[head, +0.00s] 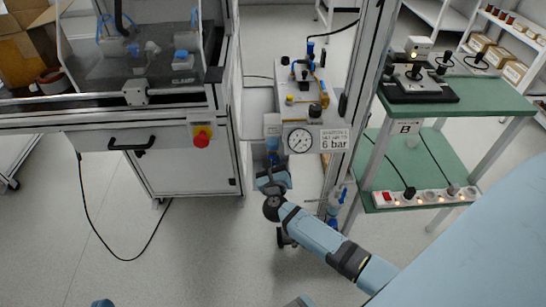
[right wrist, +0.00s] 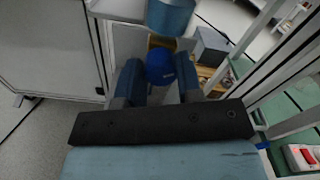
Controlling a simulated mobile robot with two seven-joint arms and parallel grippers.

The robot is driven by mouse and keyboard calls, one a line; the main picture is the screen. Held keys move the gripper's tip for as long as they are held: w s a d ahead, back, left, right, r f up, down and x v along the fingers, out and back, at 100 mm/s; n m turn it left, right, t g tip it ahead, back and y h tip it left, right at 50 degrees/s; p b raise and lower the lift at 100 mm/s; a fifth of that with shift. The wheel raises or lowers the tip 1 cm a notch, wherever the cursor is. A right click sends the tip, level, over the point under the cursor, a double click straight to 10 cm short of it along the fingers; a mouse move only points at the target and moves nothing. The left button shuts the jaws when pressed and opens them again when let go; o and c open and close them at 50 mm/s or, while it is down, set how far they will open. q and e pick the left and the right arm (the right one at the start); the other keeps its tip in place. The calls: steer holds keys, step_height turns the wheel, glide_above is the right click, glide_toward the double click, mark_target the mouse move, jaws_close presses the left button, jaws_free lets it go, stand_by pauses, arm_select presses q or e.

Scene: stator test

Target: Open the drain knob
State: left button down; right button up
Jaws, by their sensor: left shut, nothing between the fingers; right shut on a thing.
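The drain knob (right wrist: 160,67) is a round, dark blue piece in the right wrist view, just below a lighter blue cylindrical bowl (right wrist: 170,16). The bowl also shows in the head view (head: 272,145), under the gauge unit. My right gripper (right wrist: 160,82) is shut on the drain knob, with one finger on each side of it. In the head view my right gripper (head: 272,180) is just under the bowl and hides the knob. Whether the knob is turned cannot be seen. My left gripper's fingers are not visible; only a small blue piece of mine shows at the bottom edge.
A round pressure gauge (head: 299,140) and a "6 bar" sign (head: 335,139) are above my right gripper. An aluminium post (head: 366,85) stands close on the right, with a green shelf (head: 430,170) beyond it. A cabinet (head: 190,160) stands on the left.

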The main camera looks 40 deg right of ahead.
arm_select(q)
steer(key=s+a+f+g+y+p, duration=0.2)
steer(key=a+f+g+p, duration=0.1)
steer(key=f+p, duration=0.2)
steer(key=shift+s+a+p, duration=0.2)
steer(key=shift+s+p, duration=0.05)
steer(key=shift+p, duration=0.6)
arm_select(e)
steer(key=n, duration=0.9)
steer(key=shift+n, duration=0.4)
arm_select(q)
steer(key=shift+f+g, duration=0.25)
steer(key=shift+g, duration=0.05)
arm_select(e)
steer(key=o, duration=0.9)
steer(key=shift+w, duration=0.1)
arm_select(q)
steer(key=shift+r, duration=0.25)
arm_select(e)
steer(key=shift+a+f, duration=0.1)
steer(key=shift+a, duration=0.05)
